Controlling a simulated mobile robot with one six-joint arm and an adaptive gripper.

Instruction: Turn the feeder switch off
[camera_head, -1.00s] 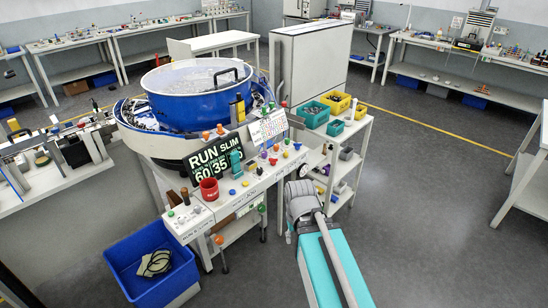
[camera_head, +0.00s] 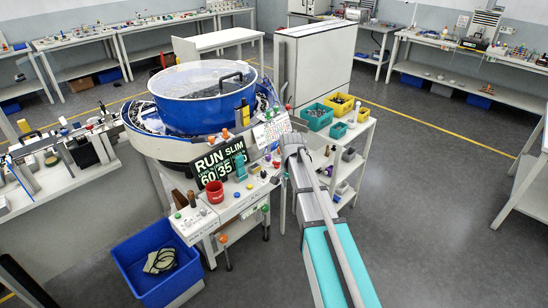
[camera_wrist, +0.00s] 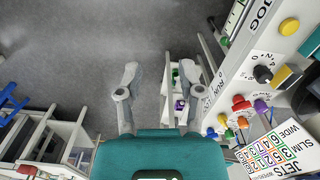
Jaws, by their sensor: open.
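The blue bowl feeder (camera_head: 190,112) stands behind a pale control panel (camera_head: 222,212). The panel carries several coloured knobs, buttons and levers; I cannot tell which one is the feeder switch. In the head view my wrist is at the panel's right end; the fingertips are hidden.
A shelf cart with teal (camera_head: 316,117) and yellow bins (camera_head: 341,104) stands right of the panel. A red cup (camera_head: 215,192) and a black RUN display (camera_head: 212,166) are on the panel. A blue crate (camera_head: 150,288) is on the floor. Open floor lies to the right.

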